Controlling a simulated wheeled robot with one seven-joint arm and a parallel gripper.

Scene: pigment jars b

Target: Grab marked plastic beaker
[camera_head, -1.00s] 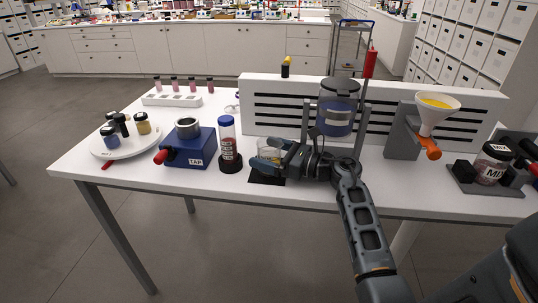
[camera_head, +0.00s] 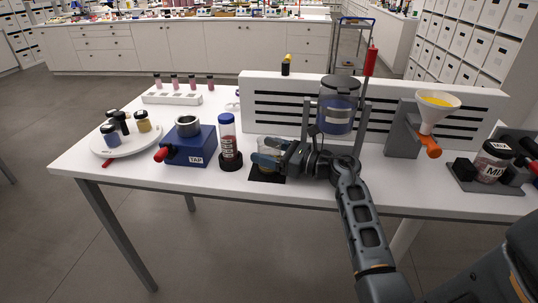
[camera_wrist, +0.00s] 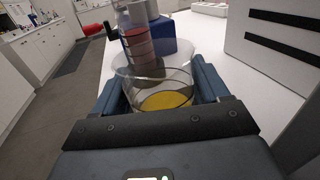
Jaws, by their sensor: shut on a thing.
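The clear plastic beaker (camera_wrist: 160,78) stands upright between the fingers of my gripper (camera_wrist: 160,95) in the wrist view, with yellow material at its bottom. My gripper is shut on it, one blue finger on each side. In the head view my gripper (camera_head: 268,152) reaches in from the right and covers much of the beaker (camera_head: 268,168). The beaker is at the dark mat (camera_head: 262,178) near the table's front edge; whether it touches the mat cannot be told. Any marking on it is not readable.
Close left stands a blue-capped tube of red layers (camera_head: 228,140), then a blue TAP device (camera_head: 190,148) and a white round tray (camera_head: 128,148) with several jars. A funnel stand (camera_head: 402,135) is to the right.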

